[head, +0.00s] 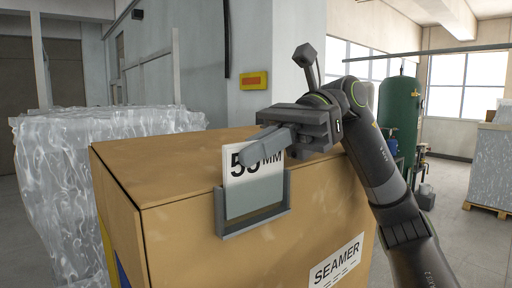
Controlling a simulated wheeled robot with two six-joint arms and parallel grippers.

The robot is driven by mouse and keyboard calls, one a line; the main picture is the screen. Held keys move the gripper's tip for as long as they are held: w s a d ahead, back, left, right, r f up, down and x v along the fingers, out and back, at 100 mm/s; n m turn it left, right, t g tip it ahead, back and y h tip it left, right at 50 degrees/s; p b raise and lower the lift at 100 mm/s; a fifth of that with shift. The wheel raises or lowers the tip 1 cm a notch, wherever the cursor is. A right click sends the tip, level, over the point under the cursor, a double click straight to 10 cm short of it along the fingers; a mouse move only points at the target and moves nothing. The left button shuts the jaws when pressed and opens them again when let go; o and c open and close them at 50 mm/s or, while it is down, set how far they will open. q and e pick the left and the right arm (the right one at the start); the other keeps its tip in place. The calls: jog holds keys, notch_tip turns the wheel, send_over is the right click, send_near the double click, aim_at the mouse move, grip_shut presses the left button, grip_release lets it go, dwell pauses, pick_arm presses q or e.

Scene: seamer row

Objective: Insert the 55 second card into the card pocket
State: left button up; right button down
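A white card (238,168) with large black print stands upright at the top edge of a brown box. I can read a 5 and MM on it; a finger hides part of the print. Its lower part is behind the clear front of the grey card pocket (254,226) on the box's face. My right gripper (268,146) is at the card's top edge, with one finger across its upper front. The other finger is hard to make out, so I cannot tell whether it grips the card. My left gripper is out of view.
The large brown box (180,240) carries a SEAMER label (336,264) at lower right. Film-wrapped goods (60,170) stand close on its left. A wall column with a yellow-red device (254,81) rises behind. A green tank (401,112) stands at back right, with open floor nearby.

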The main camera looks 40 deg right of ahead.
jog(key=shift+s+f+b, duration=0.15)
jog(key=shift+f+b, duration=0.35)
jog(key=shift+f, duration=0.1)
jog(key=c, duration=1.5)
grip_release()
jog(key=shift+c, duration=0.2)
